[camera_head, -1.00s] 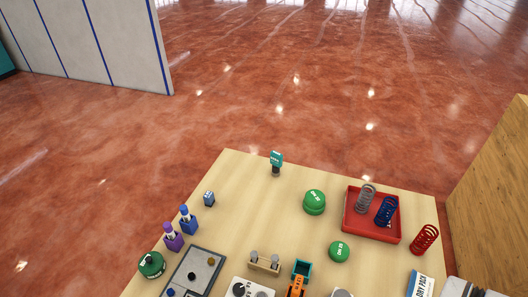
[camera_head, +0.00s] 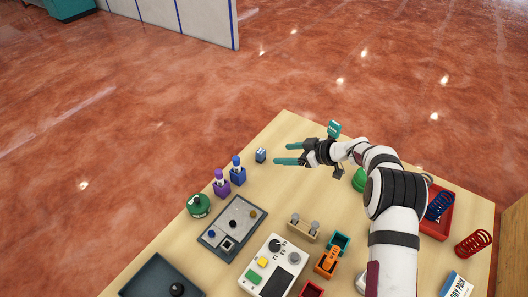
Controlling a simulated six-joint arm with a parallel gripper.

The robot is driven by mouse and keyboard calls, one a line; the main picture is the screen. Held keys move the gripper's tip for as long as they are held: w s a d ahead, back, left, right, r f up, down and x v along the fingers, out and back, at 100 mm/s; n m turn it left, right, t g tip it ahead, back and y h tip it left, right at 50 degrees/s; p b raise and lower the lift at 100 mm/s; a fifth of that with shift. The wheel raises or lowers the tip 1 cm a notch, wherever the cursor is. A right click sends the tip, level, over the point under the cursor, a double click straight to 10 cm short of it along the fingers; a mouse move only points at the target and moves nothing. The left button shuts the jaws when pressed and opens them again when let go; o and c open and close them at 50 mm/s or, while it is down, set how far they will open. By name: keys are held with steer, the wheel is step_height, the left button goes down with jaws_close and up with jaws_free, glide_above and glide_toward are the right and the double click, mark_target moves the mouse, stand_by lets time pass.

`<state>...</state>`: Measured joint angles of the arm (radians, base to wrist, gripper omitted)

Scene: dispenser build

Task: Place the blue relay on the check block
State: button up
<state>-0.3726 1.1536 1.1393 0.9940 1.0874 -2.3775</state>
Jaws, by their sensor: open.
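The small blue block with white marks on top, which looks like the blue relay (camera_head: 260,155), stands upright on the table near its far left edge. My gripper (camera_head: 282,154) is open and empty, its two teal fingers pointing left toward the relay with a short gap between. A pale wooden block with two metal posts (camera_head: 303,231) stands near the table's middle; it may be the check block, but I cannot tell for sure.
Blue (camera_head: 238,176) and purple (camera_head: 222,188) bottle-like parts stand left of the relay. A grey panel (camera_head: 216,239), a white control box (camera_head: 255,287) and an orange part (camera_head: 326,262) lie nearer. A red tray (camera_head: 436,229) with springs is at right, partly behind my arm.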

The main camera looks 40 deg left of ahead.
mark_target(264, 153)
steer(key=x, duration=1)
steer(key=shift+r, duration=0.2)
jaws_close()
